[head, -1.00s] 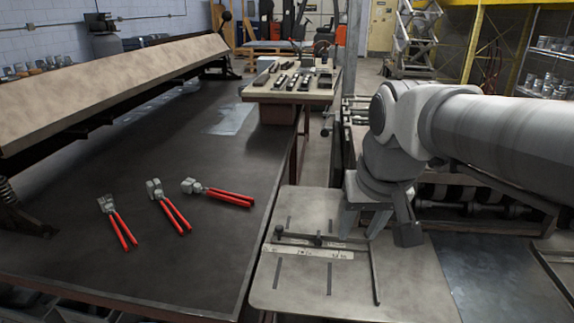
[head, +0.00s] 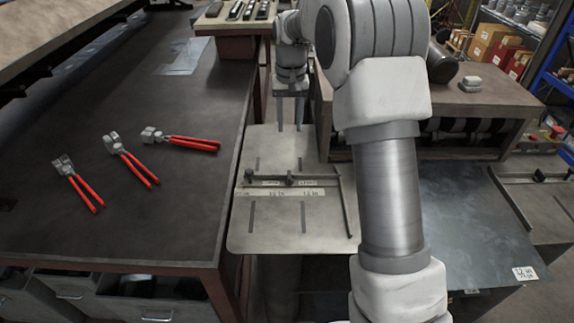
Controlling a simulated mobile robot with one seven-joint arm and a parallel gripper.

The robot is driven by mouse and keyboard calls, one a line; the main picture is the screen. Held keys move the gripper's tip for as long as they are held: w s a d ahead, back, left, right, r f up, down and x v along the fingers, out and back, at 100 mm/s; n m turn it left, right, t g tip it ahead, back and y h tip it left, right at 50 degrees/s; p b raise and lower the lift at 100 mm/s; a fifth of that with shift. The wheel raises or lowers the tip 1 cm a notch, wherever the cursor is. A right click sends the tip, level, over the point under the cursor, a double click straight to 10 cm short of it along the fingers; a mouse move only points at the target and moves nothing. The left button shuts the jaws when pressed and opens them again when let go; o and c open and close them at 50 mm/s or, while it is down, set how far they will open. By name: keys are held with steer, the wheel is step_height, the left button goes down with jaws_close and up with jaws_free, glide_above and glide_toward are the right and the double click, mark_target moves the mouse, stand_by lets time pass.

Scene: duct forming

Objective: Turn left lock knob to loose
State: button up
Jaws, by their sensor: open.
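The left lock knob (head: 249,175) is a small dark knob at the left end of a bar on the grey gauge plate (head: 265,224). A second dark knob (head: 290,179) sits further right on the same bar. Small labels lie by the knobs, too small to read; whether the left knob is loose or tight cannot be told. My gripper (head: 290,124) is open and empty, its two fingers pointing down at the plate's far edge. It is beyond both knobs, nearly in line with the right one, and apart from them.
A dark workbench (head: 180,225) on the left carries several red-handled tools (head: 128,160). A dark rod (head: 346,205) runs along the plate's right side. A dark sheet (head: 465,225) lies further right. My arm blocks the area just right of the plate.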

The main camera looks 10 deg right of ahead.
mark_target(289, 174)
steer(key=f, duration=1.8)
steer(key=shift+w, duration=0.2)
jaws_close()
